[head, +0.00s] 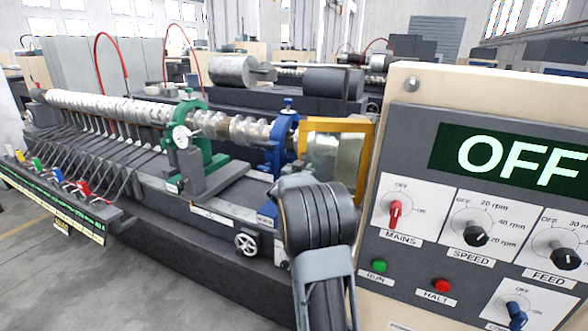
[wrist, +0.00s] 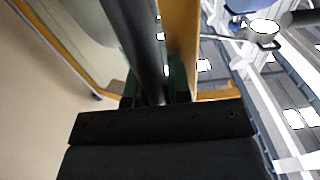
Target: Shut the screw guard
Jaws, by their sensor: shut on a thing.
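The screw guard (head: 367,150) is a yellow-framed, see-through panel right of the blue rest in the head view. My arm covers its lower part there, and my gripper is hidden behind my wrist. In the wrist view, the yellow frame (wrist: 181,40) rises beside a dark round bar (wrist: 142,45), and a cloudy clear pane (wrist: 85,25) is at the left. My gripper (wrist: 157,92) is shut on this dark bar, which looks like the guard's handle. How far open the guard stands, I cannot tell.
The control panel (head: 480,185) stands close to the right of my arm, with its display reading OFF. The long screw (head: 110,108) runs left through a green rest (head: 187,148) and a blue rest (head: 283,140). Open floor (head: 45,265) lies at lower left.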

